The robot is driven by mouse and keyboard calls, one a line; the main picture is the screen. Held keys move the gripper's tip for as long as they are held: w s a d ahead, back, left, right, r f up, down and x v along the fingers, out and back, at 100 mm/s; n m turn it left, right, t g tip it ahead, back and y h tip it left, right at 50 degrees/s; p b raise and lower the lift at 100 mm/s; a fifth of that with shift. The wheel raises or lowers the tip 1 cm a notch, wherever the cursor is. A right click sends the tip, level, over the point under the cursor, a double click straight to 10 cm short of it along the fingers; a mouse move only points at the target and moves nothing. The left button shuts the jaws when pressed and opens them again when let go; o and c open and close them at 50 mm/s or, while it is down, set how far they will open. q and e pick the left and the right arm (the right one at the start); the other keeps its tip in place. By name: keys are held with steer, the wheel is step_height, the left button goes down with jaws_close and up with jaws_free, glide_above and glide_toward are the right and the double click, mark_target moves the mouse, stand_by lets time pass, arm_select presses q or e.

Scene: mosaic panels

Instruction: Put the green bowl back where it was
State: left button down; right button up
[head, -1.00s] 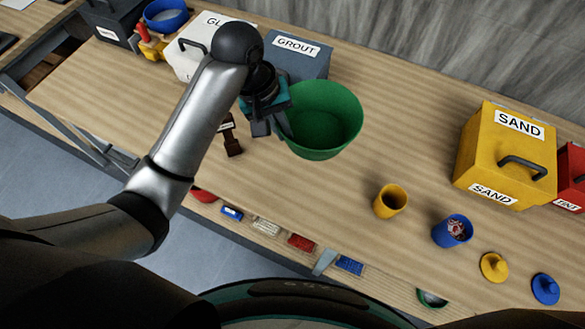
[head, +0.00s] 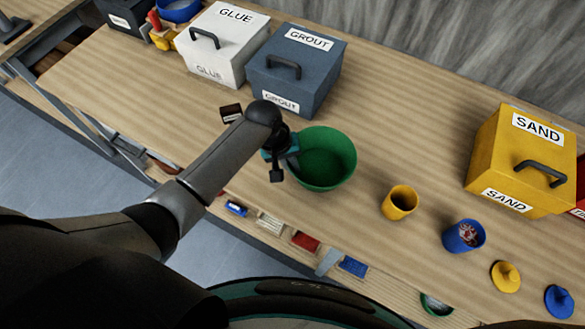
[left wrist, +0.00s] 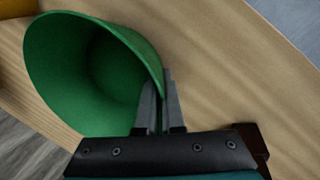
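The green bowl (head: 328,160) is right of my left gripper (head: 291,161) in the head view, upright over the tabletop, between the grout box and the yellow cup. In the left wrist view the bowl (left wrist: 85,75) fills the upper left. The left gripper's fingers (left wrist: 160,98) are close together with the bowl's rim between them. I cannot tell whether the bowl's base touches the table. My right gripper is not in view.
Behind stand the white glue box (head: 228,45) and the blue-grey grout box (head: 295,75). To the right are the yellow cup (head: 400,203), the blue cup (head: 463,236), two lids and the yellow sand box (head: 520,160). A small dark brown object (head: 231,114) lies near the arm.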

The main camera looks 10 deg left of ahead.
arm_select(q)
steer(key=shift+f, duration=0.85)
steer(key=shift+f, duration=0.1)
steer(key=c, duration=1.1)
jaws_free()
steer(key=shift+o, duration=0.2)
steer(key=w+p+v, duration=0.1)
steer(key=p+v, duration=0.1)
steer(key=v, duration=1)
steer(key=shift+s, duration=0.45)
